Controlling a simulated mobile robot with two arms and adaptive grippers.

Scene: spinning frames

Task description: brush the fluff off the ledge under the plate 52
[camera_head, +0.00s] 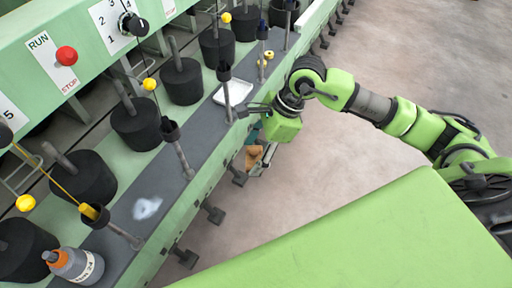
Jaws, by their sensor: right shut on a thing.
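White fluff (147,208) lies in a small patch on the dark grey ledge (180,185), in the lower left of the head view. A white plate (6,112) showing a "5" is cut off by the left edge, so I cannot read its full number. My right gripper (254,112) is beside the ledge's outer edge, well up and right of the fluff. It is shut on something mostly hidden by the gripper. A teal bit and a tan-brown shape (254,156) show below it; I cannot tell whether they are held. My left gripper is out of view.
A white tray (232,93) lies on the ledge near my right gripper. Upright spindles (178,150) stand along the ledge, with black bobbins (135,125) behind. A grey bottle with an orange cap (78,265) stands at lower left. The floor right of the machine is clear.

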